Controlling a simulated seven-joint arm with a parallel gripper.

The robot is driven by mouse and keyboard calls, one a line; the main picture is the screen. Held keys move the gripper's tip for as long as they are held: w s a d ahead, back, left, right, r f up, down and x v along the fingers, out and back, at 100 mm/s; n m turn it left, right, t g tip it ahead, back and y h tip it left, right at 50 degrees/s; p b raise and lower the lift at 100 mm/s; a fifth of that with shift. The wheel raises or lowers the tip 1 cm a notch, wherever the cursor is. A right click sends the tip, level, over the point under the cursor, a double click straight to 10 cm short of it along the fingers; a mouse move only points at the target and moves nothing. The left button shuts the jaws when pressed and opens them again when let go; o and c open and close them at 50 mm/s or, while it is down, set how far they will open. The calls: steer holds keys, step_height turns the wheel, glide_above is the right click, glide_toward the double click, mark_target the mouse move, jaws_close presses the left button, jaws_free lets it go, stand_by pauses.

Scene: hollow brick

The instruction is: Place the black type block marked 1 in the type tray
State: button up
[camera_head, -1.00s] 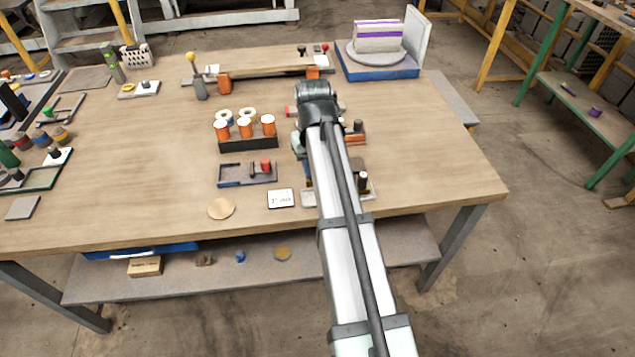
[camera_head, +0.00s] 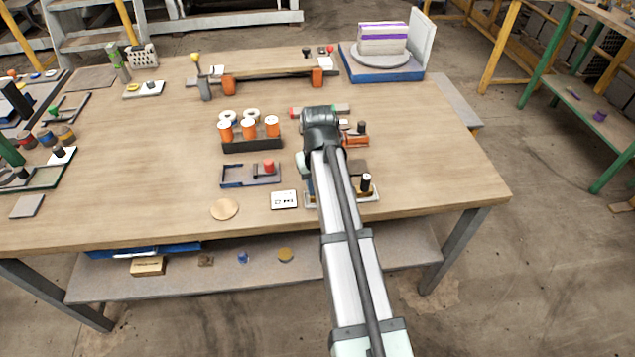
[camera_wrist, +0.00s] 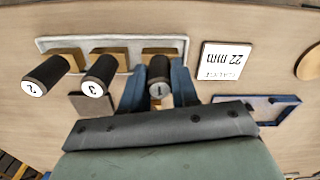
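The black type block marked 1 (camera_wrist: 159,72) is upright between the fingers of my gripper (camera_wrist: 160,92), which look shut on its sides. Block 1 is at the right end of a light grey tray (camera_wrist: 112,40) with brass pieces, in line with the black blocks marked 3 (camera_wrist: 101,72) and 2 (camera_wrist: 48,70). The fingers hide its foot, so I cannot tell whether it touches the tray. In the head view, the tray (camera_head: 368,199) shows partly behind my arm, with one black block (camera_head: 365,183) on it. My fingertips are hidden there.
A blue-edged tray (camera_head: 233,183) with a red knob and a black rack (camera_head: 252,144) of orange-and-white cylinders stand to the left. A round wooden disc (camera_head: 224,209) lies near the front edge. The table's right side is clear.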

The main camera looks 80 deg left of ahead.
steer(key=o, duration=0.4)
steer(key=shift+r, duration=0.1)
step_height(320, 180, up, 12)
steer(key=shift+r, duration=0.1)
stand_by(0.5)
steer(key=shift+o, duration=0.4)
